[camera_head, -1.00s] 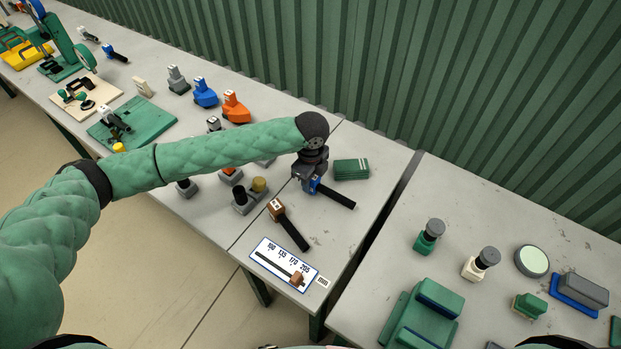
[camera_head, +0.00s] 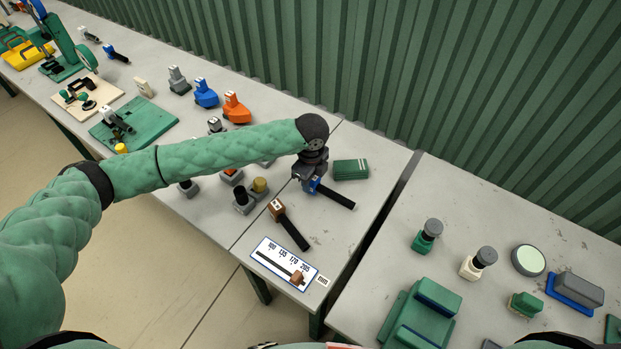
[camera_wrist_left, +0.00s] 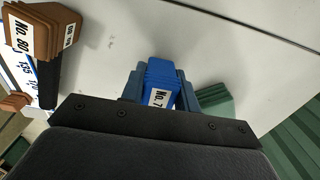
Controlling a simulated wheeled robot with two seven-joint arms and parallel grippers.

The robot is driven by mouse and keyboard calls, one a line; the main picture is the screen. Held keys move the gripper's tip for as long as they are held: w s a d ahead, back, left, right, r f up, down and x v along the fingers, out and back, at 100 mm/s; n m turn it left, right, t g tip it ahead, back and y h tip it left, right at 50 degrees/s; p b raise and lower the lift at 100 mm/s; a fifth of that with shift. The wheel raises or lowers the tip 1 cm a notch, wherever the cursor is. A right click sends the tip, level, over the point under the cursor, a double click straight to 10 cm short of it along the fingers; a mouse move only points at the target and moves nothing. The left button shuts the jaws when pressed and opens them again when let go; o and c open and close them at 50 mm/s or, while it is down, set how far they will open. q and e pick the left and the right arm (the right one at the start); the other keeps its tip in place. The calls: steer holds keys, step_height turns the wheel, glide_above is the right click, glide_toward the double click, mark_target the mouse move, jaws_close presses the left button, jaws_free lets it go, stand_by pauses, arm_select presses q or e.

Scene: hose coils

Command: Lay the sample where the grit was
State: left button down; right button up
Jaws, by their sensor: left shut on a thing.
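My left gripper (camera_head: 308,180) is shut on a blue block with a black handle (camera_head: 334,197), at the bench's right end. In the left wrist view the blue block (camera_wrist_left: 161,86) sits between the fingers, with a label starting "No. 7", partly cut off. A brown block with a black handle (camera_head: 277,209) lies nearer the front edge; in the left wrist view the brown block (camera_wrist_left: 42,28) reads "No. 80". A stack of green sheets (camera_head: 351,169) lies just right of the gripper. I cannot tell which thing is the sample. My right gripper is out of view.
A white scale card (camera_head: 284,262) with a brown marker lies at the front edge. Grey holders (camera_head: 244,201) stand to the left, with orange (camera_head: 236,107) and blue (camera_head: 206,93) pieces behind. A gap separates the right bench (camera_head: 490,205), which holds stamps and green blocks.

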arm_select(q)
steer(key=shift+f, duration=0.6)
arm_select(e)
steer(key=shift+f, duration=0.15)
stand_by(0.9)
arm_select(q)
steer(key=c, duration=1)
jaws_free()
steer(key=shift+o, duration=0.2)
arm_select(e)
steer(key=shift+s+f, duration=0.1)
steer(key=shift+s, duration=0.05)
arm_select(q)
steer(key=shift+r+p, duration=0.95)
steer(key=shift+r, duration=0.4)
steer(key=shift+r+p, duration=1.1)
steer(key=shift+r, duration=0.25)
steer(key=shift+r+p, duration=1)
steer(key=shift+r, duration=0.25)
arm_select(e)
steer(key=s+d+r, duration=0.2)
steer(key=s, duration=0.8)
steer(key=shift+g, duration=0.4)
